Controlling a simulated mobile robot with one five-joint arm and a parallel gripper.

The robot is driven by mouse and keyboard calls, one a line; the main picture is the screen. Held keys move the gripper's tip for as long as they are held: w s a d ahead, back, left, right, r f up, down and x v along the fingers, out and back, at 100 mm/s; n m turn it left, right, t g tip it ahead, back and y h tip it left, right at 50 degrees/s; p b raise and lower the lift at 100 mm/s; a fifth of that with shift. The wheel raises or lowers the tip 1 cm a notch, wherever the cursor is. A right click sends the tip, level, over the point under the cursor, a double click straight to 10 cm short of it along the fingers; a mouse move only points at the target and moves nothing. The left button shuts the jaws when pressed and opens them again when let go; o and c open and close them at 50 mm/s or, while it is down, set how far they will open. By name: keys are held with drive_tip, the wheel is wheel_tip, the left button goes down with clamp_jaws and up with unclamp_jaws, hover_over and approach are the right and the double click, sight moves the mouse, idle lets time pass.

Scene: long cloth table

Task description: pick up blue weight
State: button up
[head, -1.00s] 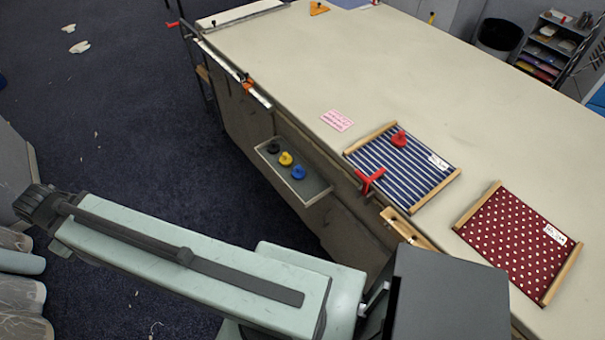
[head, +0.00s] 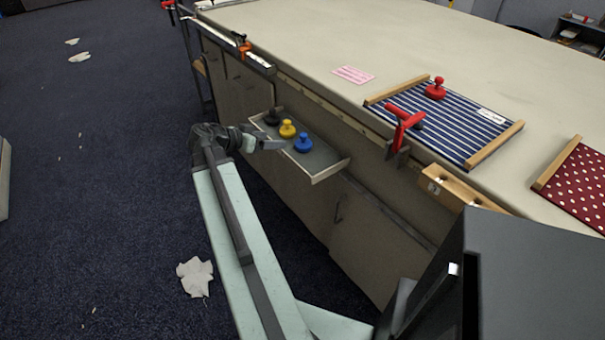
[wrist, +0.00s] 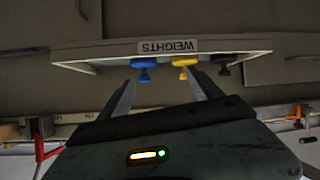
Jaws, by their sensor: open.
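The blue weight (head: 303,143) is a round disc with a knob, standing in a shallow drawer tray (head: 330,174) on the side of the long table. It is the nearest of three weights in the row. My gripper (head: 280,144) is open and empty, just outside the tray's left edge in the head view. In the wrist view, which looks upside down, the blue weight (wrist: 144,68) shows beyond my open fingers (wrist: 161,82), near the left fingertip. The yellow weight (wrist: 184,64) shows near the right fingertip. Contact cannot be seen.
The yellow weight (head: 287,129) stands close beside the blue one, with a black weight (head: 271,117) beyond. A striped mat (head: 450,125) bears a red weight (head: 435,88). Open floor lies left.

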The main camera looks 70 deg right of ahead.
sight(305, 140)
drive_tip(key=s+d+f+m+b, duration=0.1)
drive_tip(key=s, duration=0.1)
drive_tip(key=s+d+f+g+b, duration=0.1)
drive_tip(key=s+d, duration=0.1)
drive_tip(key=s+d+m+b, duration=0.1)
drive_tip(key=s, duration=0.1)
drive_tip(key=shift+s+d+f+m+g+h, duration=0.2)
drive_tip(key=shift+d+f+m+g+h, duration=0.1)
drive_tip(key=shift+f+g+h, duration=0.1)
drive_tip(key=shift+s+r, duration=0.1)
drive_tip(key=shift+r, duration=0.05)
drive_tip(key=shift+b+x, duration=1.2)
drive_tip(key=shift+x, duration=2.7)
clamp_jaws()
